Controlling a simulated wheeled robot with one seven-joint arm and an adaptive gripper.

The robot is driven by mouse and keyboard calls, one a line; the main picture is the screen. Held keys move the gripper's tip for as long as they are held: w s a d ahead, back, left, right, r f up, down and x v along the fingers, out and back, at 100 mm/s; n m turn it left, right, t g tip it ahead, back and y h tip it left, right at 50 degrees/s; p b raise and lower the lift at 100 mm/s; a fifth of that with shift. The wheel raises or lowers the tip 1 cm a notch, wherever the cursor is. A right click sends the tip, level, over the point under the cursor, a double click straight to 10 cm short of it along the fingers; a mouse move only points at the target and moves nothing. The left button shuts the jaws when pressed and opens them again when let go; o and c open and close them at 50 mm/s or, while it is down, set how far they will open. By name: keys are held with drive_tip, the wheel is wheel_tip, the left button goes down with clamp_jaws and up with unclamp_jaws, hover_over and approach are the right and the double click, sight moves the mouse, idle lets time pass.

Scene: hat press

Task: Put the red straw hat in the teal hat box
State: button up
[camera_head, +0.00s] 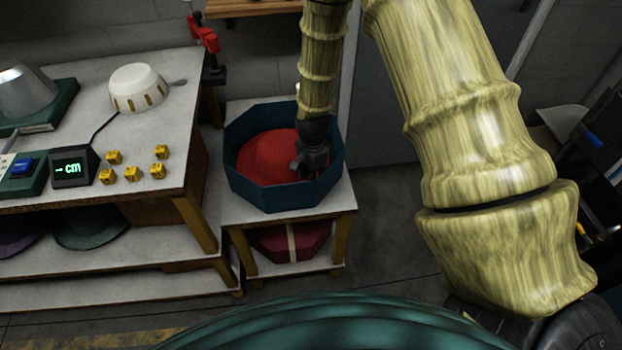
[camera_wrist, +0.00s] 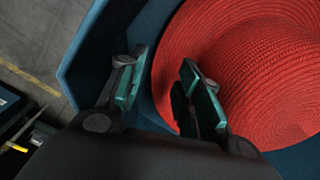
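The red straw hat (camera_head: 265,157) lies inside the teal octagonal hat box (camera_head: 270,197), crown up. In the wrist view the hat (camera_wrist: 255,65) fills the right side, and the box wall (camera_wrist: 90,50) shows at the left. My gripper (camera_head: 311,168) is down inside the box at the hat's right side in the head view. In the wrist view my gripper (camera_wrist: 160,95) has its fingers apart, one over the hat and the other beyond its brim edge. The fingers hold nothing that I can see. The hat's right part is hidden by my gripper in the head view.
The box stands on a small side stand (camera_head: 338,198) with a dark red box (camera_head: 290,243) on its lower shelf. A workbench (camera_head: 110,191) at left bears a white-and-tan domed piece (camera_head: 136,87), yellow blocks and a display. The floor right of the stand is clear.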

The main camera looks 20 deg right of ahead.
wheel_tip(320, 180, up, 10)
drive_tip(key=shift+s+r, duration=0.15)
drive_tip(key=shift+r, duration=0.1)
idle(0.3)
